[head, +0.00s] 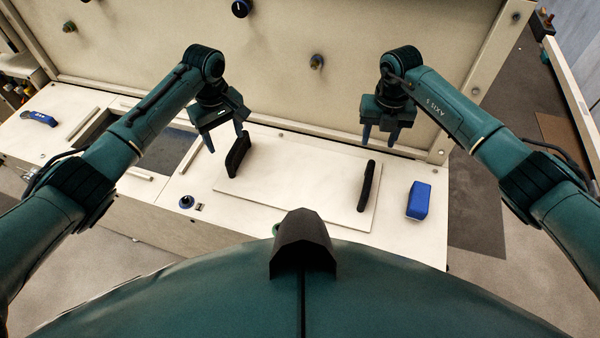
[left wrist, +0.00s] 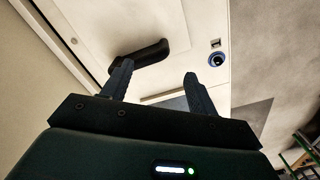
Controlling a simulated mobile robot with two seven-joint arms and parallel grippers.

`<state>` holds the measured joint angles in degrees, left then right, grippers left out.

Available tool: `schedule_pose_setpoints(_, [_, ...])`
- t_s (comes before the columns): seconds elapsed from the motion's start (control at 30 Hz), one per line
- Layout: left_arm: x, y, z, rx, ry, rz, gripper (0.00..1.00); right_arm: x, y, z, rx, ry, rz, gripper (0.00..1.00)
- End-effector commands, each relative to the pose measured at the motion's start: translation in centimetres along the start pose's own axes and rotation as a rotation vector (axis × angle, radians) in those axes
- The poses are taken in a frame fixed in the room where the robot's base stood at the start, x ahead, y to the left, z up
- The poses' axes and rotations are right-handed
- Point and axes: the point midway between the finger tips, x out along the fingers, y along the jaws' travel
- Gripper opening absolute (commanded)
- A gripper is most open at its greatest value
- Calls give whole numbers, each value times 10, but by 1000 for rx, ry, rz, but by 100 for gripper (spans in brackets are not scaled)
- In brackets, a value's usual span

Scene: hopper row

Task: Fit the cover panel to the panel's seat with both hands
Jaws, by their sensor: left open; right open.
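The cover panel (head: 300,190) is a flat pale plate lying on the bench top, with two upright black handles. My left gripper (head: 225,142) is open and empty, above and just left of the left handle (head: 238,157). That handle also shows beside a fingertip in the left wrist view (left wrist: 145,52). My right gripper (head: 380,140) is open and empty, above and behind the right handle (head: 367,186). The panel's seat appears to be the dark rectangular opening (head: 178,148) with pale strips around it, left of the panel. My left arm hides part of it.
A blue block (head: 418,200) lies right of the panel. A blue knob (head: 186,202) sits at the bench front, left of the panel. Another blue item (head: 39,118) lies at the far left. An upright pale wall (head: 290,100) with knobs rises behind the bench.

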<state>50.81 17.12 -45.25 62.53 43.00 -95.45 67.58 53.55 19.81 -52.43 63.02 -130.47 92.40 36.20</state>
Motion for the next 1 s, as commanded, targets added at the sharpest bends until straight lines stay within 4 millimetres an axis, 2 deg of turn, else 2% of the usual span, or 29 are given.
schedule_pose_setpoints(0.03, [12,0,1,-1,-3,-4,59,12,1,-1,1,5,0,45])
schedule_pose_setpoints(0.3, [64,0,1,0,-2,-2,59,64,1,-1,0,4,0,45])
schedule_pose_setpoints(0.5, [90,0,1,0,-2,-1,59,90,1,0,0,1,2,45])
schedule_pose_setpoints(0.7, [99,0,0,1,0,1,59,100,1,0,-2,0,1,45])
schedule_pose_setpoints(0.97, [100,0,0,1,0,1,59,100,0,0,-2,0,1,45])
schedule_pose_setpoints(1.0, [100,0,0,1,0,1,57,100,0,0,-2,0,1,42])
